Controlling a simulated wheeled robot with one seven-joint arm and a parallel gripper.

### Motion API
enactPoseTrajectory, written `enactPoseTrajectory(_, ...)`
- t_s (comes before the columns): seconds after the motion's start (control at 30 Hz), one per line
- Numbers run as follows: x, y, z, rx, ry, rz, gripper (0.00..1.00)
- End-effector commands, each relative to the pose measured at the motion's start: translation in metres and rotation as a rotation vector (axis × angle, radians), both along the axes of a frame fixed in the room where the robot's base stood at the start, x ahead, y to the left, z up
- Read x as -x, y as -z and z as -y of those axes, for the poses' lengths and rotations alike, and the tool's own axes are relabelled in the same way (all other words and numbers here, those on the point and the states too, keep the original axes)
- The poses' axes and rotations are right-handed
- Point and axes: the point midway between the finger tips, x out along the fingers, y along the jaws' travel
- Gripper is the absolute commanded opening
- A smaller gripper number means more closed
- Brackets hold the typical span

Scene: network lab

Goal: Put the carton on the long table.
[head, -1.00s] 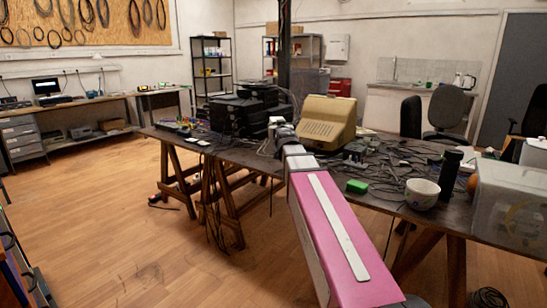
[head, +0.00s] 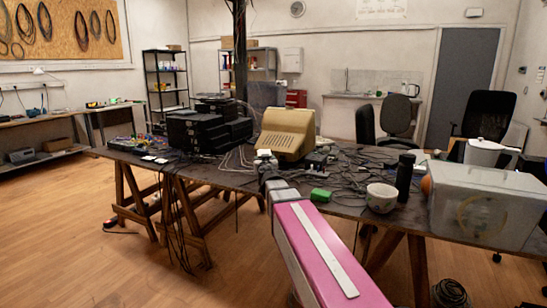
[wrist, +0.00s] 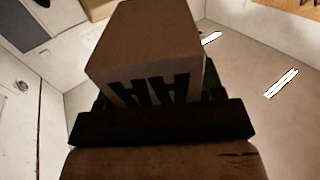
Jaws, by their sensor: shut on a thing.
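The carton (wrist: 150,45) fills the upper middle of the wrist view, a brown box with a paler side bearing large black markings. My gripper (wrist: 160,122) shows as a dark bar across the carton's near end and is shut on it. The carton is not visible in the head view. There my pink arm reaches forward over the front edge of the long table (head: 225,179), a dark top on wooden trestles. I cannot make out the gripper in the head view.
Floor at left is open.

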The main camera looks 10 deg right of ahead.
Motion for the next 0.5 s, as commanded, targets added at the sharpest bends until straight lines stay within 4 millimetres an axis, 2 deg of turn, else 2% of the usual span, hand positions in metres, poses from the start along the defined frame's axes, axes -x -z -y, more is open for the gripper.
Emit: enactPoseTrajectory(0.5, 0.02, 0.071, -0.019, 0.001, 0.191, -0.001, 0.27)
